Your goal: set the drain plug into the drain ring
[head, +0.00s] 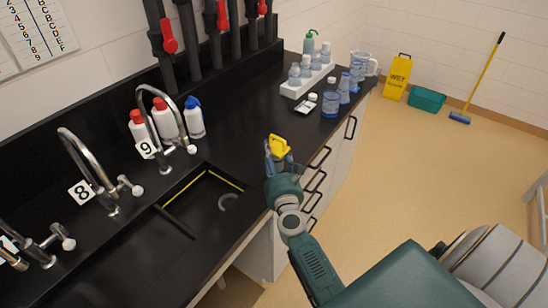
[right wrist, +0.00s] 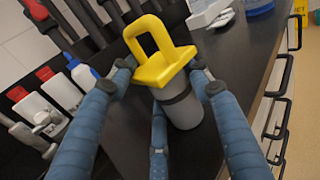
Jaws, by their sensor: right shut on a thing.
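The drain plug (head: 279,146) has a yellow loop handle on a yellow flange and a grey round body. My right gripper (head: 277,160) is shut on it near the counter's front edge, to the right of the sink. In the right wrist view the plug (right wrist: 182,106) is between the blue fingers of the gripper (right wrist: 160,75), handle up and a little tilted. I cannot tell whether its bottom touches the counter. My left gripper is not in view.
The sink (head: 205,205) has a yellow line along its wall. Curved taps (head: 92,165) and red-capped bottles (head: 165,118) stand behind it. A white rack (head: 307,83) and blue bottles (head: 331,97) stand further right. The counter right of the sink (head: 238,130) is clear.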

